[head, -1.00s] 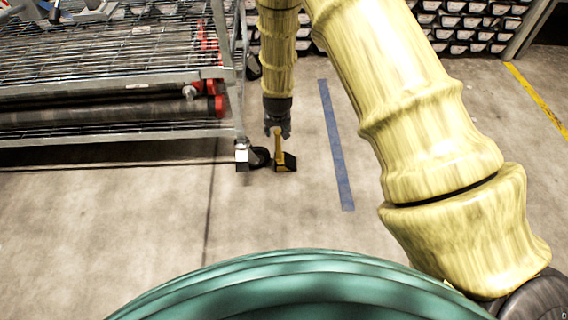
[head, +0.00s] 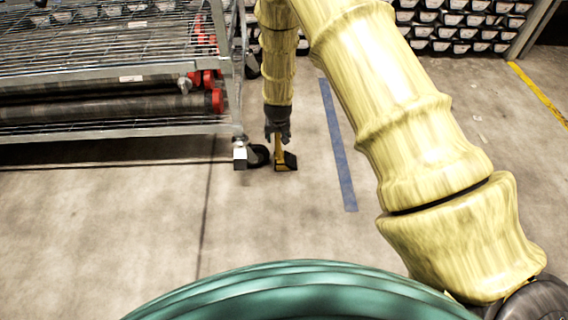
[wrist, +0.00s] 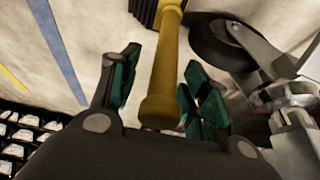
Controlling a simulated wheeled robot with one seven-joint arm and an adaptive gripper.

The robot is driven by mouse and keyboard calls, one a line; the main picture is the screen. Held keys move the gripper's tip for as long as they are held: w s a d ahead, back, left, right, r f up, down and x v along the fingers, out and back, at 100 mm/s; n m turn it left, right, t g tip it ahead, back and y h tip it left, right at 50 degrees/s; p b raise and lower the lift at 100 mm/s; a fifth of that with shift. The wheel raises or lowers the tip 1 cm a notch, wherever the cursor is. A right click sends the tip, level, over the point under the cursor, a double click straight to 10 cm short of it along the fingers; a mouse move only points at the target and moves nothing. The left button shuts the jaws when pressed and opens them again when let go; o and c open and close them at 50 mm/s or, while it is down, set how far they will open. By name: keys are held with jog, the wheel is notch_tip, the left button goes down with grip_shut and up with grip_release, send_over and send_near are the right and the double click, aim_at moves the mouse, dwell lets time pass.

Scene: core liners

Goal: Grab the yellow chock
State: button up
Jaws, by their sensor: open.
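The yellow chock (head: 286,161) sits on the floor beside a cart's caster wheel, with a dark wedge foot and an upright yellow handle. In the wrist view the handle (wrist: 166,75) runs down between my gripper's two green-padded fingers. My gripper (head: 277,133) is above the chock, pointing down. In the wrist view my gripper (wrist: 158,90) is open, with a finger on each side of the handle and gaps visible on both sides. The dark wedge foot (wrist: 146,12) shows only partly at the top edge.
The wire-shelf cart (head: 120,75) stands close on the left, and its caster wheel (wrist: 222,42) is near the right finger in the wrist view. A blue floor stripe (head: 338,145) lies to the right. Racks of core boxes (head: 460,25) stand behind. The floor in front is clear.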

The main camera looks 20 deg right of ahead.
jog(key=shift+w+f, duration=0.1)
jog(key=shift+f, duration=0.05)
grip_shut()
dwell(0.6)
